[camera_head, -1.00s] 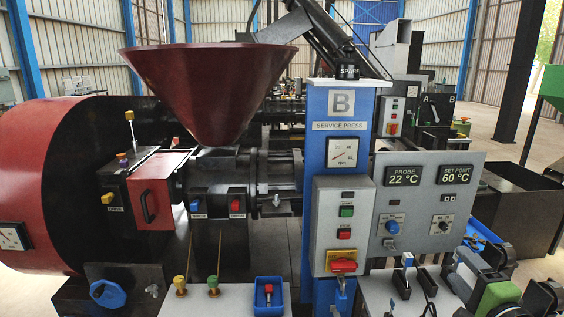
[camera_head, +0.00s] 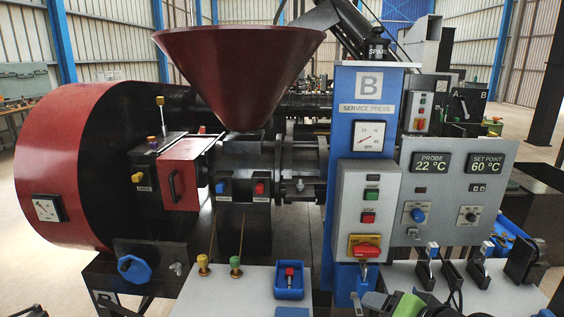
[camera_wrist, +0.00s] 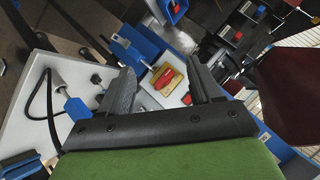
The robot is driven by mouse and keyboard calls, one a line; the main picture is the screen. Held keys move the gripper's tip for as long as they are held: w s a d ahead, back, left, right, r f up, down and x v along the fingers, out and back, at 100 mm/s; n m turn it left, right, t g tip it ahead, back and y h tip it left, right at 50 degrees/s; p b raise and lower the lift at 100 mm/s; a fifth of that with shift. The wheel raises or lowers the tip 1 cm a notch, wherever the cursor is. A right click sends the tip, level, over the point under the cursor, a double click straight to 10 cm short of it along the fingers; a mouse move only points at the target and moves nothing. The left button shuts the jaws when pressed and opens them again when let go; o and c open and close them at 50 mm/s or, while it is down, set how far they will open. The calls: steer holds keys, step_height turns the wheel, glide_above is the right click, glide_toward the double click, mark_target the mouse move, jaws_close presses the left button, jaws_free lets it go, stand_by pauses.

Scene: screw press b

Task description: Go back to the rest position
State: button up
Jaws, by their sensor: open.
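My gripper (camera_wrist: 161,70) is open, with nothing between its fingers. In the head view only a part of it (camera_head: 405,305) shows at the bottom edge, in front of the blue column of the press (camera_head: 344,190). In the wrist view the red switch on a yellow plate (camera_wrist: 167,79) shows beyond the gap between the fingers. The same red and yellow switch (camera_head: 365,248) sits low on the grey button box in the head view. I cannot tell the exact distance from the fingers to it.
A dark red hopper (camera_head: 238,65) stands above the press. A grey panel (camera_head: 455,195) with two displays is at right.

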steer(key=s+a+f+n+g+h+b, duration=0.2)
steer(key=s+f+n, duration=0.1)
steer(key=s, duration=0.7)
steer(key=s+a+f+n+g+h+b, duration=0.2)
steer(key=s+f+n+g, duration=0.1)
steer(key=s, duration=0.6)
step_height(320, 180, up, 14)
steer(key=p, duration=1.3)
steer(key=shift+a, duration=0.2)
